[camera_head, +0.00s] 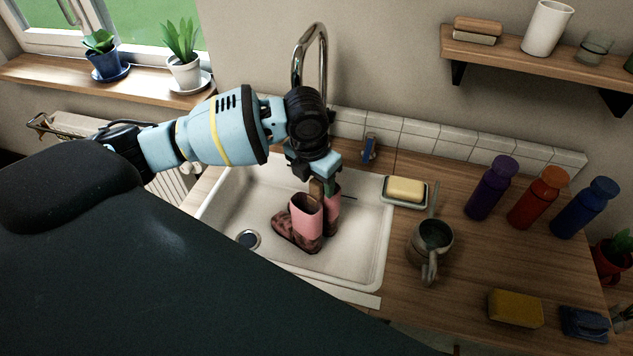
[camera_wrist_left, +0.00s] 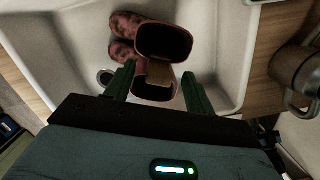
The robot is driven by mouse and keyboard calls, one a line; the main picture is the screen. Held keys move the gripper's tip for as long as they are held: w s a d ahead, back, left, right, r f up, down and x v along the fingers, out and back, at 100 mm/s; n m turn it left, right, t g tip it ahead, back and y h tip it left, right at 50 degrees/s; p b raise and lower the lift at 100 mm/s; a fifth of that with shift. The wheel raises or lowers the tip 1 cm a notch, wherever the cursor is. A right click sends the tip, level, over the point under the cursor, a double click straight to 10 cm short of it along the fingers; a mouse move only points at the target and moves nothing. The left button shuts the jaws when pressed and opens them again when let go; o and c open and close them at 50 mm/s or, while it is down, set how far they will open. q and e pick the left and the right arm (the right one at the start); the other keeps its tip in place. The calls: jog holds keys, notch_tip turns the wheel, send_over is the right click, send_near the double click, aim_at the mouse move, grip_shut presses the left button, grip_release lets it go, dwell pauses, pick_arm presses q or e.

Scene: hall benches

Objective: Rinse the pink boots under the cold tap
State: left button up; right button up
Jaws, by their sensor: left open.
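The pink boots (camera_head: 306,218) stand upright, side by side, in the white sink (camera_head: 365,262). Their lower parts are covered in brown dirt. My left gripper (camera_head: 322,188) is at the tops of the boots. In the left wrist view its open fingers (camera_wrist_left: 158,82) lie on either side of the rear boot's opening, and the boots (camera_wrist_left: 164,42) show from above. The tap's tall chrome spout (camera_head: 311,50) rises behind the sink, partly hidden by my left arm. A small blue-marked fitting (camera_head: 370,148) sits on the back edge, right of the spout. My right gripper is not in view.
Right of the sink are a soap dish with yellow soap (camera_head: 405,189), a metal mug (camera_head: 432,240), several bottles (camera_head: 491,188), a yellow sponge (camera_head: 515,308) and a blue cloth (camera_head: 584,323). A shelf (camera_head: 540,62) hangs above. The sink's left part, around the drain (camera_head: 248,239), is clear.

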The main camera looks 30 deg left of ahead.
pick_arm(q)
notch_tip(320, 180, up, 6)
jog(key=s, duration=0.1)
jog(key=shift+r, duration=0.2)
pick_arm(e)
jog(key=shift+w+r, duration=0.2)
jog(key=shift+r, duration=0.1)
pick_arm(q)
jog(key=shift+s+a, duration=0.1)
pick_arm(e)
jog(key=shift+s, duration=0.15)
